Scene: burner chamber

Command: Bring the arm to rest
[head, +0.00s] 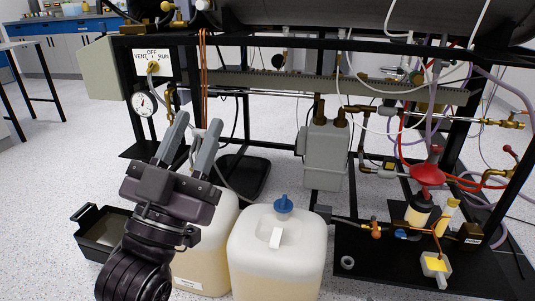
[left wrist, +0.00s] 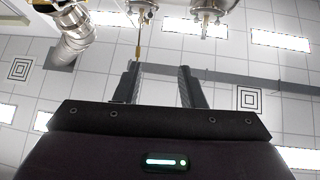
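My left gripper (head: 198,122) points upward in the head view, in front of the black frame and over the left white jug. Its two grey fingers stand apart with nothing between them. In the left wrist view the same open fingers (left wrist: 158,70) point toward the ceiling, and the gap between them is empty. My left forearm comes up from the bottom left of the head view. My right arm and gripper are not in view.
A selector panel (head: 152,62) marked VENT, OFF and RUN and a round gauge (head: 144,103) are close behind the gripper. A white jug with a blue cap (head: 277,250) stands to its right. A black tray (head: 88,229) lies left. The black rig frame (head: 300,43) spans behind.

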